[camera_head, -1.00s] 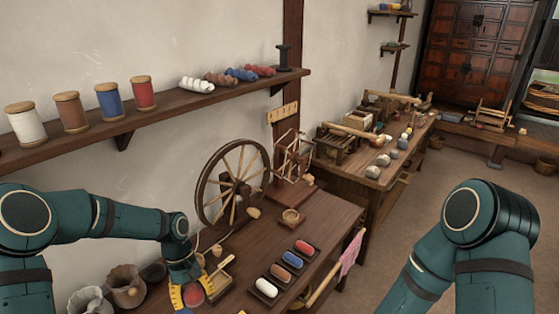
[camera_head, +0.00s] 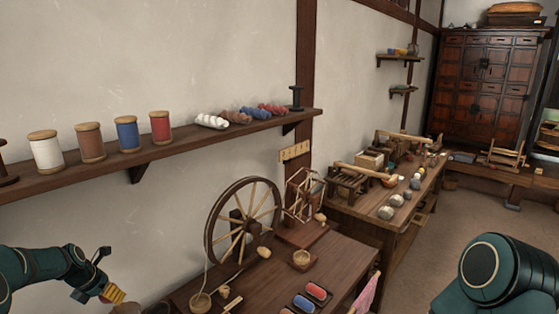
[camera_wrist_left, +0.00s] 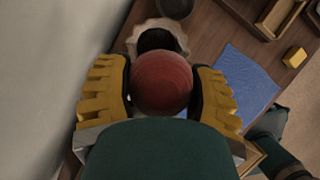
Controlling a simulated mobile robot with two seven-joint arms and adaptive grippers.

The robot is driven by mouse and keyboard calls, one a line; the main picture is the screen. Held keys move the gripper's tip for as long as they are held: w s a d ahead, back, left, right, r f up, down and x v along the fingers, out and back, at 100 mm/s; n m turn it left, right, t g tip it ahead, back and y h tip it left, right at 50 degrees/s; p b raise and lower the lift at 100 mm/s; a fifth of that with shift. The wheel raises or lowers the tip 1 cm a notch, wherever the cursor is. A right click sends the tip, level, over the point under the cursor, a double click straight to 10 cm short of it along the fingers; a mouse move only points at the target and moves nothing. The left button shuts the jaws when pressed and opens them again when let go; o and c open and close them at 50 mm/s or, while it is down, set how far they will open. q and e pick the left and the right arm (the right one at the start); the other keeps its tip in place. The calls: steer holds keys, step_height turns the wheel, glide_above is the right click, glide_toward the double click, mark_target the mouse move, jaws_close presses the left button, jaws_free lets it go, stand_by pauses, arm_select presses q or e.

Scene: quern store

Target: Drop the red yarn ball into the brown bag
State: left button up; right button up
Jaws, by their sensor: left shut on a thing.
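The red yarn ball (camera_wrist_left: 161,83) sits between the yellow fingers of my left gripper (camera_wrist_left: 162,92), which is shut on it. Just beyond the ball in the wrist view is an open bag mouth (camera_wrist_left: 181,36) with a pale brown, scalloped rim and a dark inside. The ball covers part of it. My right gripper is out of view.
A shelf with spools (camera_head: 88,142) runs along the wall above. A blue cloth (camera_wrist_left: 245,80) lies right of the bag mouth.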

arm_select(q)
step_height(320, 180, down, 6)
steer(key=b, duration=0.4)
steer(key=shift+r, duration=0.1)
steer(key=o, duration=1.3)
steer(key=shift+c, duration=0.2)
steer(key=shift+r, duration=0.1)
steer(key=v, duration=1.2)
steer(key=shift+s, duration=0.1)
